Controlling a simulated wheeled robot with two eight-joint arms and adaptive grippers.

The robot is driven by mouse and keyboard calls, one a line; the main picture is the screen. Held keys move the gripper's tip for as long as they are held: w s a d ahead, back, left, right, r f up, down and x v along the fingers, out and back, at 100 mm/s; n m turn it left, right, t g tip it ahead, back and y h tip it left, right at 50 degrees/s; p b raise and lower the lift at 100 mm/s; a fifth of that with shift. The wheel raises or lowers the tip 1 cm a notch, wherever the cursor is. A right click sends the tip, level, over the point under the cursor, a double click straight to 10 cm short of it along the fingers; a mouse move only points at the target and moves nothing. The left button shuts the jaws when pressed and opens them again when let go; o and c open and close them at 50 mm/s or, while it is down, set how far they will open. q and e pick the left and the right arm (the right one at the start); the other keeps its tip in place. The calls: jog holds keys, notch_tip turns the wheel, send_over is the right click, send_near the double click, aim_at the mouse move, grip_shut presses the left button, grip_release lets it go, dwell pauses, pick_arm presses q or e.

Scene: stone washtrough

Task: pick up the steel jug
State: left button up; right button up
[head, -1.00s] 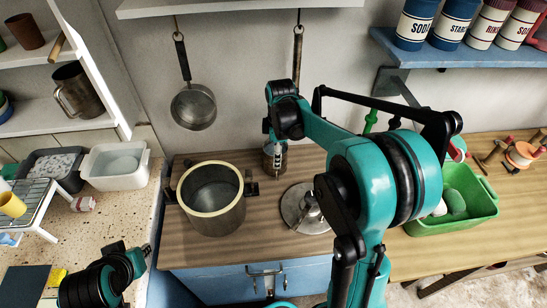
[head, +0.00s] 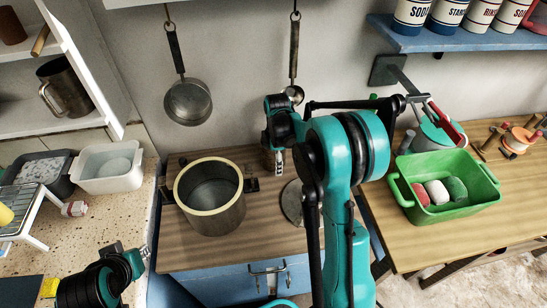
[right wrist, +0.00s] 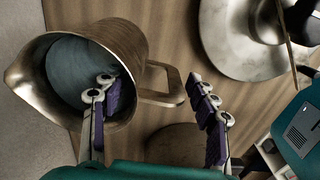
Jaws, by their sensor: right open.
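The steel jug (right wrist: 122,48) stands on the wooden counter, with its spout to the left and its handle (right wrist: 165,85) to the right in the right wrist view. In the head view only a small part of the jug (head: 267,158) shows behind my right gripper (head: 279,165). My right gripper (right wrist: 158,98) is open, with the handle showing between its fingers. One finger overlaps the jug's mouth; I cannot tell whether it is inside. The other finger is right of the handle. My left gripper (head: 126,256) is low at the left, and its jaws are unclear.
A large cream-rimmed pot (head: 236,213) stands left of the jug. A round steel lid (right wrist: 235,55) lies beside it on the counter. A pan (head: 188,103) and a ladle (head: 294,94) hang behind. A green tub (head: 450,212) is at right. A metal tankard (head: 70,90) sits on the left shelf.

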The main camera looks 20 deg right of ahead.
grip_shut()
jog(key=shift+r, duration=0.2)
